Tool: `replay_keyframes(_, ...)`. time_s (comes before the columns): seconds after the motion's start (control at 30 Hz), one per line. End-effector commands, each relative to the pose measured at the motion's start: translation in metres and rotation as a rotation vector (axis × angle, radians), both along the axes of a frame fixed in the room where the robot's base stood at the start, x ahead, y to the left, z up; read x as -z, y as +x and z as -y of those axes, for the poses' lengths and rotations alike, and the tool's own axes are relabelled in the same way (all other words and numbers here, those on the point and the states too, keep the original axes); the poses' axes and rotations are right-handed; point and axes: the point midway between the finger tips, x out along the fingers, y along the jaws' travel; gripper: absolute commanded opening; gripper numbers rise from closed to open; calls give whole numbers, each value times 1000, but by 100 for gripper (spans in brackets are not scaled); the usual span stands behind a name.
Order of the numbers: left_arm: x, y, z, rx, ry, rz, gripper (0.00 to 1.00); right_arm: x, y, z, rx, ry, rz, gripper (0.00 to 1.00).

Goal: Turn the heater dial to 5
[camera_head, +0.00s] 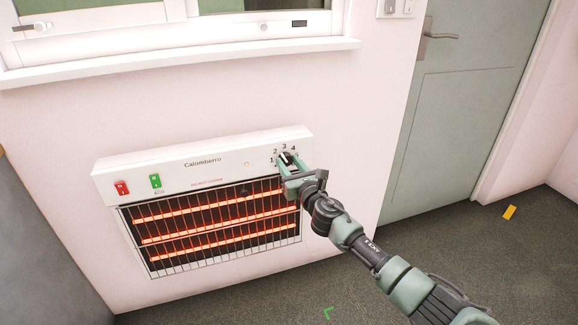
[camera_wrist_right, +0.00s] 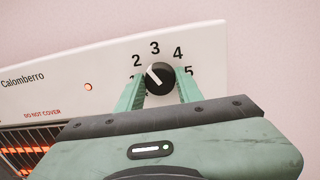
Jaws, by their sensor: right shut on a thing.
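The white wall heater (camera_head: 205,160) has a black dial (camera_wrist_right: 160,77) with a white pointer line and numbers around it, 1 to 5. The pointer slants up and left, roughly toward the 2. My right gripper (camera_head: 287,165) is at the heater's upper right corner, shut on the dial. In the right wrist view the green fingers (camera_wrist_right: 160,84) stand on either side of the dial, and the 5 shows beside the right finger. The 1 is partly hidden by the left finger. My left gripper is not in view.
Red (camera_head: 121,188) and green (camera_head: 155,181) switches sit on the heater's left. Glowing bars behind a wire grille (camera_head: 220,225) lie just below my right gripper. A window sill (camera_head: 180,62) is above, a green door (camera_head: 450,130) to the right.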

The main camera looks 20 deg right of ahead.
Motion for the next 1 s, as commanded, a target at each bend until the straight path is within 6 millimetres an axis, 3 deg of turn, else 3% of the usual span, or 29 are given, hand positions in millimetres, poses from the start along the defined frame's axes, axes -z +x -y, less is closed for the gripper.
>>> replay_keyframes(0.63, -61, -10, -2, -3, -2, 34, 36, 5, -1, 0, -1, 618, -24, 0)
replay_keyframes(0.87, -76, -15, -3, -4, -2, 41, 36, 6, -1, 0, -1, 837, -32, 0)
replay_keyframes(1.0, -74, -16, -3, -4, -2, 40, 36, 6, -1, 0, -1, 970, -37, 0)
